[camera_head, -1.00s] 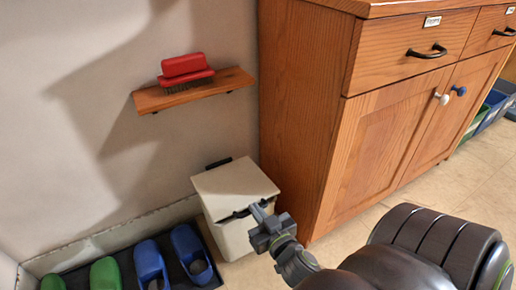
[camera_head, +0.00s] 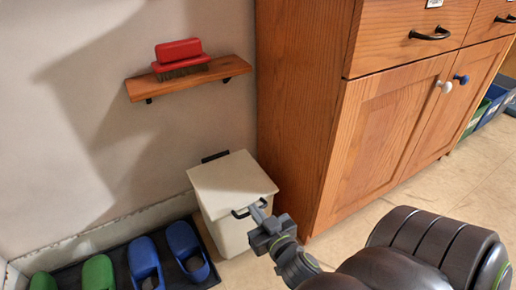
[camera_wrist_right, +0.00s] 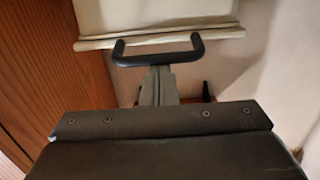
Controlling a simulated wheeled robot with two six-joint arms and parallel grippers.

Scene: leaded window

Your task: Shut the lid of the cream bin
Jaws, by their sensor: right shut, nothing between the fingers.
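The cream bin (camera_head: 229,235) stands on the floor between the wall and the wooden cabinet. Its cream lid (camera_head: 232,182) lies down over the bin's top in the head view; whether a thin gap remains under its front edge I cannot tell. A black handle (camera_head: 249,210) is at the front, and it also shows in the right wrist view (camera_wrist_right: 133,58). My right gripper (camera_head: 259,213) is shut and empty, its tips at or very near the handle; I cannot tell if they touch. The lid's edge (camera_wrist_right: 160,38) shows beyond the handle in the wrist view. My left gripper is not in view.
The wooden cabinet (camera_head: 335,150) stands close at the bin's right. A tray (camera_head: 72,275) with green and blue shoes lies at its left. A shelf (camera_head: 190,80) with a red brush (camera_head: 180,55) is on the wall above. Tiled floor is open at the right.

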